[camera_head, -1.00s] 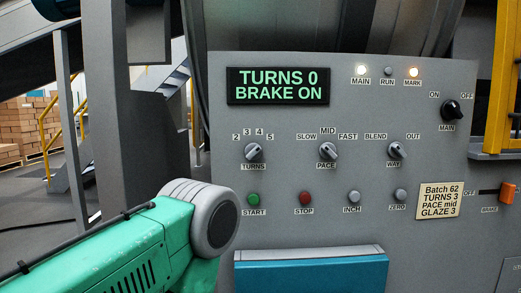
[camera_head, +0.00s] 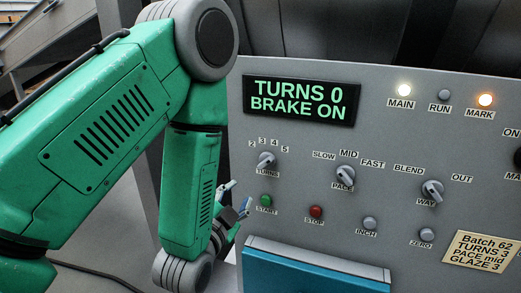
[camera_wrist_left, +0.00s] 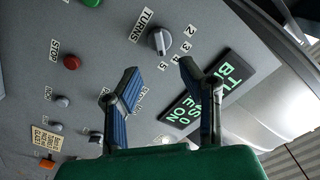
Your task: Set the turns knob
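The TURNS knob (camera_head: 266,160) is a small grey dial on the grey panel, with 2, 3, 4 and 5 marked around it. I cannot read its setting surely. It also shows in the left wrist view (camera_wrist_left: 159,41). My left gripper (camera_head: 236,194) is in front of the panel, left of and below the knob, partly hidden by my forearm. In the left wrist view its two blue-padded fingers (camera_wrist_left: 158,68) are apart and empty, with the knob beyond the tips, not touched. The display (camera_head: 302,101) reads TURNS 0, BRAKE ON. My right gripper is not in view.
The green START button (camera_head: 266,200) and red STOP button (camera_head: 316,211) sit below the knob; the PACE knob (camera_head: 345,175) is to its right. A card (camera_head: 480,251) reads Batch 62, TURNS 3, PACE mid, GLAZE 3. A blue box (camera_head: 315,273) stands out below.

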